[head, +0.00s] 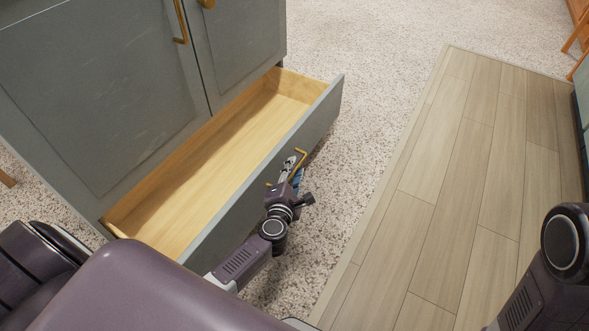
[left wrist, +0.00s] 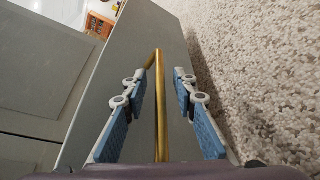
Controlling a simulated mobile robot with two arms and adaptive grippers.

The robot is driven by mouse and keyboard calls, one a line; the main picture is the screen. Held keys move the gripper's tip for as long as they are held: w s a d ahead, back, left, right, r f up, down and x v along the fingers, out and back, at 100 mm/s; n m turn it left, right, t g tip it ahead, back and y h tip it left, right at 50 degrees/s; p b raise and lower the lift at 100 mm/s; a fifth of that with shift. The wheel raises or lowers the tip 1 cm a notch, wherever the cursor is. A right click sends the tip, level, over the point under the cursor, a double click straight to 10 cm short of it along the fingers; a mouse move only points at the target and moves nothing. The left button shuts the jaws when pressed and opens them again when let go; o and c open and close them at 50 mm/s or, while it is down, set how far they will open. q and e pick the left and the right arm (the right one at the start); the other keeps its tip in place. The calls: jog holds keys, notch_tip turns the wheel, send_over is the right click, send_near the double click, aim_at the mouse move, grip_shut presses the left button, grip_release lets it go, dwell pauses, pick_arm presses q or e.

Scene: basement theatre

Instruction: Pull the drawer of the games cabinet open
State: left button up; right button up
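The drawer (head: 322,112) at the bottom of the grey games cabinet (head: 100,85) is pulled well out, showing its empty pale wood inside. Its brass handle (head: 301,152) is on the front face, partly hidden by my left gripper (head: 289,172). In the left wrist view, the handle (left wrist: 161,100) runs between the blue-padded fingers of my left gripper (left wrist: 160,90). There is a gap on each side, so the gripper is open around the handle. My right arm shows at the lower right of the head view, but its gripper is out of frame.
The cabinet doors above the drawer are closed, with brass handles (head: 181,22). Speckled carpet (head: 375,60) lies in front of the drawer and is clear. A wood-plank floor section (head: 450,150) runs to the right, also clear. Orange-brown furniture (head: 578,35) stands at the far upper right.

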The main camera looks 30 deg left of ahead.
pick_arm(q)
jog(key=v, duration=0.7)
jog(key=shift+s, duration=0.25)
